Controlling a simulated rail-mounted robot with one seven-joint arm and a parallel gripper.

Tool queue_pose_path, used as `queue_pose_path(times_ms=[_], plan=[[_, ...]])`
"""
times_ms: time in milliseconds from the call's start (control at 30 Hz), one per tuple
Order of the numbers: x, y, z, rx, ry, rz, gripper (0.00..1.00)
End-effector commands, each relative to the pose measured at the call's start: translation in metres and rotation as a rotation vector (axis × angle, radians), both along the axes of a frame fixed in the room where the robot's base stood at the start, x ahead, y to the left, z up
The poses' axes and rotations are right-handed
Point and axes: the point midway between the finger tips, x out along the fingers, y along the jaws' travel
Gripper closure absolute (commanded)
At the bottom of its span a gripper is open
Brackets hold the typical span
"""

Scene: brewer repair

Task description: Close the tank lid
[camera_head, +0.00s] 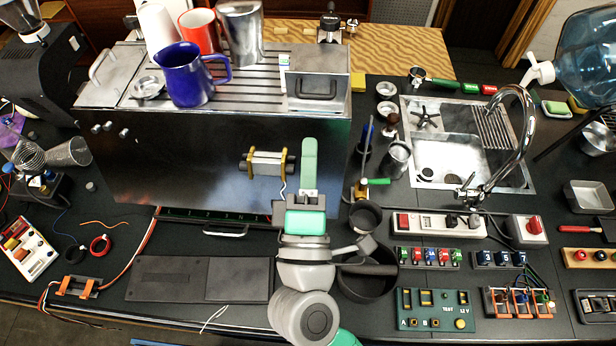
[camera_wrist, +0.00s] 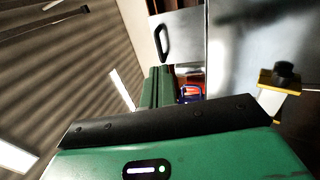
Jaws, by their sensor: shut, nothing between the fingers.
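The brewer (camera_head: 220,145) is a wide metal box with a slatted top. At its top right is a steel panel with a dark handle (camera_head: 318,90); this looks like the tank lid, but I cannot tell its exact angle. The panel and its dark handle also show in the wrist view (camera_wrist: 162,42), beyond the fingertips. My gripper (camera_head: 310,145) is shut and empty. It is in front of the brewer's front face, below the handled panel and apart from it. In the wrist view the green fingers (camera_wrist: 159,85) point toward the panel.
A blue pitcher (camera_head: 186,75), red mug (camera_head: 199,30) and steel jug (camera_head: 241,35) stand on the brewer's top. A yellow-ended fitting (camera_head: 266,163) sticks out just left of my gripper. A knob-topped tool (camera_head: 362,185) and dark pots (camera_head: 368,275) stand to the right.

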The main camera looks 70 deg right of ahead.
Motion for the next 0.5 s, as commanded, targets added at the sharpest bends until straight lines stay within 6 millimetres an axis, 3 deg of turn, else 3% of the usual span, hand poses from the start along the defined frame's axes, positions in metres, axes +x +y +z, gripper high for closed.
queue_pose_path(times_ms=[200, 500], plan=[[0.01, -0.037, 0.017, 0.0, -0.001, -0.003, 1.0], [0.015, -0.054, 0.021, 0.0, -0.001, 0.0, 1.0]])
